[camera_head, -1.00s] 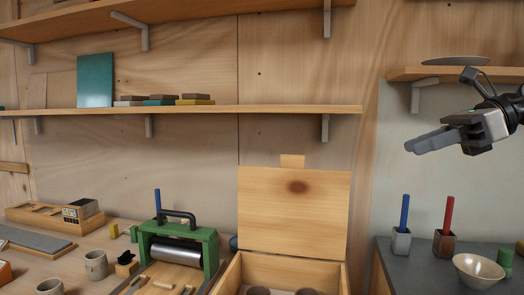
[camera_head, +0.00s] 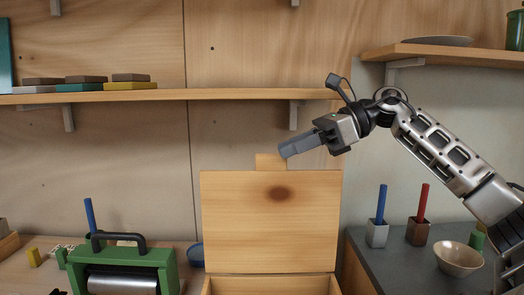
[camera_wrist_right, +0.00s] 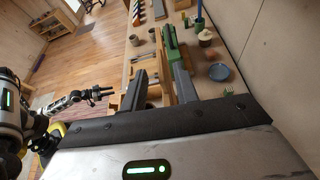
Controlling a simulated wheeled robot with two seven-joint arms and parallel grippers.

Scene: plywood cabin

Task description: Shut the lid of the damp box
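The damp box (camera_head: 270,283) stands on the bench at bottom centre of the head view, mostly cut off by the frame. Its plain wooden lid (camera_head: 265,225) stands raised, nearly upright, with a dark round mark and a small tab (camera_head: 268,162) on its top edge. My right gripper (camera_head: 288,150) comes in from the right, its fingertips overlapping the tab's upper right corner; I cannot tell whether they touch. In the right wrist view its fingers (camera_wrist_right: 160,84) are apart. My left gripper (camera_wrist_right: 104,93) shows small at the left there; its opening is unclear.
A green roller press (camera_head: 120,270) stands left of the box. A shelf (camera_head: 170,96) runs behind, above the lid. At right, a grey counter (camera_head: 390,262) holds a bowl (camera_head: 458,258) and two small pots with blue and red handles.

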